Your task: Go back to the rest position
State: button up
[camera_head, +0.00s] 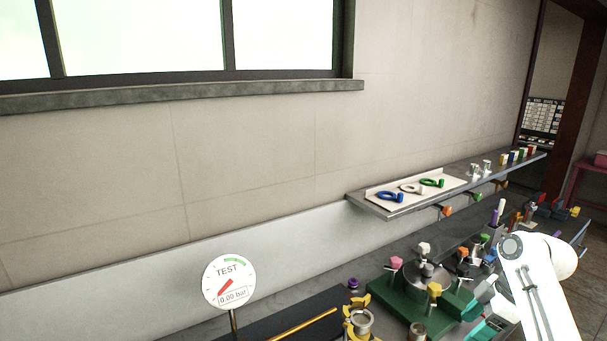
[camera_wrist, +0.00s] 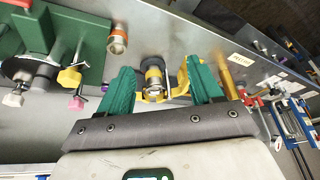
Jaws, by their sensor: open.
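My gripper (camera_wrist: 162,90) shows in the wrist view with its two green fingers spread wide and nothing between them. Beyond the gap between the fingers is a yellow clamp-like fitting (camera_wrist: 154,76) with a round metal part; whether a finger touches it I cannot tell. The green fixture (camera_head: 420,306) with several coloured knobs stands on the bench left of the arm.
A round gauge (camera_head: 229,281) reading 0.00 bar stands at the front left. A wall shelf (camera_head: 383,211) holds blue, white and green rings and small items. The bench behind the arm is crowded with tools. The wall area at left is clear.

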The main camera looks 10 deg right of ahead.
jog(key=s+a+f+m+b, duration=0.1)
jog(key=s+a+f+m, duration=0.2)
jog(key=s+a+f, duration=0.45)
jog(key=s+a+f+m+b, duration=0.2)
jog(key=s+a+f+m, duration=0.15)
jog(key=a+f, duration=0.6)
jog(key=s+f+m+h+b, duration=0.1)
jog(key=s+f+m+h, duration=0.1)
jog(key=s, duration=0.8)
jog(key=s+a+f+m+g+h+b, duration=0.1)
jog(key=s+f+m+h, duration=0.1)
jog(key=s, duration=0.9)
jog(key=shift+s+m, duration=0.25)
jog(key=shift+m, duration=0.5)
